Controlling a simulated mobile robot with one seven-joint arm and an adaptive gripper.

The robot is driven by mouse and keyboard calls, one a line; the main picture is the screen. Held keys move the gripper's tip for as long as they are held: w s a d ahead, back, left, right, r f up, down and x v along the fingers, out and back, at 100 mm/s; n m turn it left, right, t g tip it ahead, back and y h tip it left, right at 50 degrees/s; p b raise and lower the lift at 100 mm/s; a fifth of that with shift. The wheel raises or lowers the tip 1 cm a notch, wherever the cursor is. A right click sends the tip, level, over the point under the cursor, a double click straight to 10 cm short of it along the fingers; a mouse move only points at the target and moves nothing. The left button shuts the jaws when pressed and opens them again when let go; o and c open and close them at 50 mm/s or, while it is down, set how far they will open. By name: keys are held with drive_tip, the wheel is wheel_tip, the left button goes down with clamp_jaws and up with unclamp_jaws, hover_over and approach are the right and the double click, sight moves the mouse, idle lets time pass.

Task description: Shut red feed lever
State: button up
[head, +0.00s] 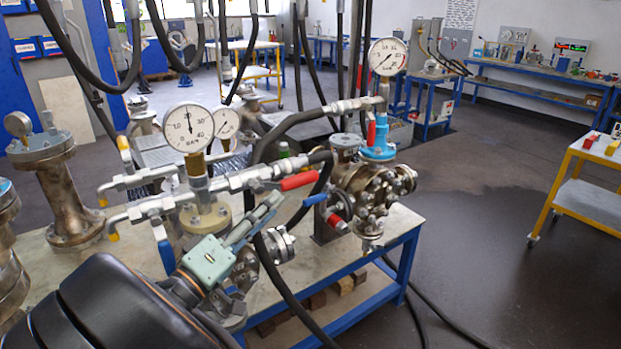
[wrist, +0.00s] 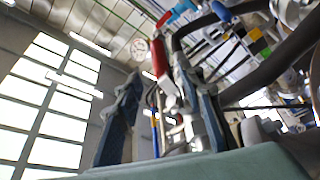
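A red lever (head: 298,181) sits on a silver valve on the hose line in the middle of the head view, lying nearly along the pipe. A red lever also shows in the wrist view (wrist: 160,56), ahead of the fingers. Two more red handles show in the head view: one hanging upright under the right gauge (head: 371,133), one low by the vessel (head: 337,223). No label tells which is the feed lever. My gripper (head: 270,205) is just below and left of the middle red lever. Its fingers in the wrist view (wrist: 160,105) stand apart, with nothing clearly held.
Pressure gauges (head: 189,127) (head: 388,57) rise above the valves. Blue-handled levers (head: 314,200) (head: 166,256) are close by. Black hoses (head: 270,140) hang around the arm. The flanged vessel (head: 375,190) stands on the bench (head: 395,235). Floor to the right is open.

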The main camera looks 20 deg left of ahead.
sight(300, 180)
drive_tip(key=p+x, duration=0.1)
drive_tip(key=x, duration=0.9)
drive_tip(key=shift+w+d, duration=0.1)
clamp_jaws()
